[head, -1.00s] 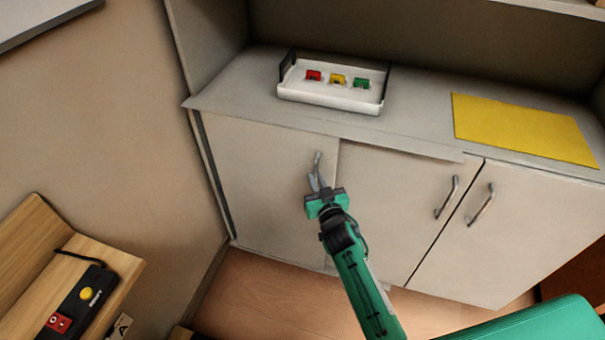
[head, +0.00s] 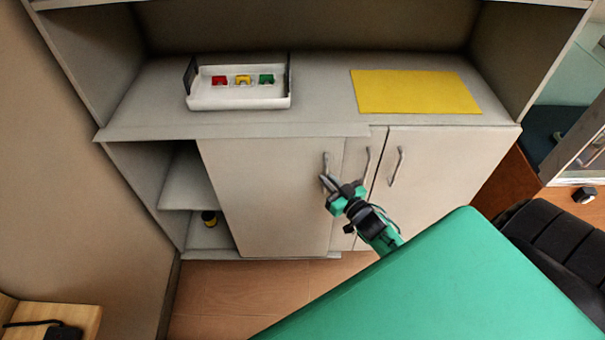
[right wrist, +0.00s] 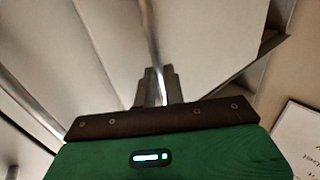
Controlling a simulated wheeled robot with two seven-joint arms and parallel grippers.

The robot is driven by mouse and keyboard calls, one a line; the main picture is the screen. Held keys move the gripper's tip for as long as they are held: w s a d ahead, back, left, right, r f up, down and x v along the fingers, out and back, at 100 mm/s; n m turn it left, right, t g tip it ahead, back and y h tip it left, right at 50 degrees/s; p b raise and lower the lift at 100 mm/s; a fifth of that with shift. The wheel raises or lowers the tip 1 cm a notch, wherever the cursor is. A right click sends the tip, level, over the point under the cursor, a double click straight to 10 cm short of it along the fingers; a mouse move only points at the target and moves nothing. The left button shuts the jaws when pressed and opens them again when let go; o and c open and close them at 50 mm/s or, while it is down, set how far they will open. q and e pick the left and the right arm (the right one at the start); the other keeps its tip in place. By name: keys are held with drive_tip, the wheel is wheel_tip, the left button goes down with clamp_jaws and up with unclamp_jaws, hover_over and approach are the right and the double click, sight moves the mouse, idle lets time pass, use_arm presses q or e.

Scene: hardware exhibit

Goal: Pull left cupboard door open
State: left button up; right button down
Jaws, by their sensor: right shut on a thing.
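The left cupboard door (head: 265,195) is a pale panel standing to the right of the cabinet's left side, overlapping the middle door. An open gap on its left shows the inside shelves (head: 185,180). Its metal bar handle (head: 325,162) is near its right edge. My right gripper (head: 327,182) is shut on this handle at its lower part. In the right wrist view the fingers (right wrist: 155,85) close around the bar handle (right wrist: 150,35). My left gripper is not in view.
A small yellow-and-dark object (head: 209,218) sits inside the gap. On the countertop are a white tray (head: 240,102) with red, yellow and green pieces and a yellow sheet (head: 415,92). The right door's handle (head: 396,166) is close to my gripper. Wooden floor (head: 230,300) lies in front.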

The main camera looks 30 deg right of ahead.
drive_tip(key=s+d, duration=0.1)
drive_tip(key=d, duration=0.1)
drive_tip(key=s+d, duration=0.1)
drive_tip(key=shift+d, duration=0.35)
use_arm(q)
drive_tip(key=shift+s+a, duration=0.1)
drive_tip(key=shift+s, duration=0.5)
use_arm(e)
drive_tip(key=shift+s+d, duration=0.3)
drive_tip(key=shift+d, duration=0.15)
drive_tip(key=c, duration=1.5)
unclamp_jaws()
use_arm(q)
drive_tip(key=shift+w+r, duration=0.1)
use_arm(e)
drive_tip(key=shift+s, duration=0.1)
